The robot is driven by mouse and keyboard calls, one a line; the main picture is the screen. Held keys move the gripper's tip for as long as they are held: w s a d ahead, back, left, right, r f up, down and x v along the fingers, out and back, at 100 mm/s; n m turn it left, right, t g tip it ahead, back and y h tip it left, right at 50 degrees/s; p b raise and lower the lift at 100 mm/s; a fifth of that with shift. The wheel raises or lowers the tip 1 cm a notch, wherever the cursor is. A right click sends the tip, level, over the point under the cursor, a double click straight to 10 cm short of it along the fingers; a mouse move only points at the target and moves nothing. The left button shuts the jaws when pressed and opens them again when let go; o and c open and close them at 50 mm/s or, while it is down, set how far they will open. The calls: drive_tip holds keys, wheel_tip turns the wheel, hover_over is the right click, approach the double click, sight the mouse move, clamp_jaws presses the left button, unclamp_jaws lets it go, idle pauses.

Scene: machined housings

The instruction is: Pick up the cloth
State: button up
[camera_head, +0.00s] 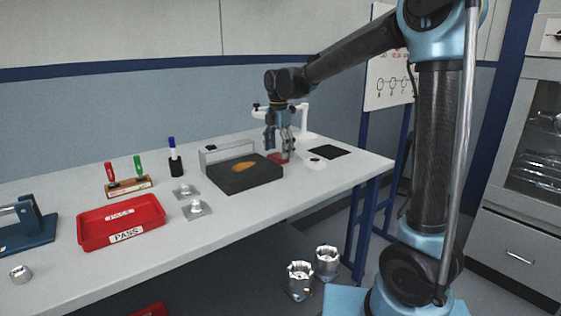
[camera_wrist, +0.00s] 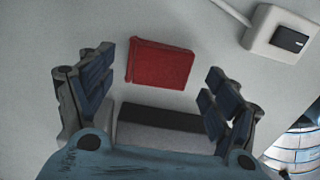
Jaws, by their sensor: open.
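The cloth (camera_wrist: 159,64) is a red, folded, roughly square piece lying flat on the light grey bench. In the head view the cloth (camera_head: 278,158) shows as a small red patch, partly hidden by my gripper. My gripper (camera_head: 279,150) points down above it, behind the dark block. In the wrist view my gripper (camera_wrist: 156,92) is open, its two padded fingers wide apart. The cloth lies between and a little beyond the fingertips in the picture, and nothing is held. Whether the fingertips touch the bench is unclear.
A dark block (camera_head: 240,180) with an orange patch stands just in front of my gripper. A white box with a black top (camera_wrist: 280,33) lies right of the cloth. A black square (camera_head: 329,152) is near the bench's right end. A red PASS tray (camera_head: 92,229) sits left.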

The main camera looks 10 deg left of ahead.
sight(279, 155)
drive_tip(key=shift+f, duration=0.85)
drive_tip(key=c, duration=1)
drive_tip(key=shift+c, duration=0.2)
drive_tip(key=shift+r, duration=0.1)
wheel_tip(279, 155, up, 10)
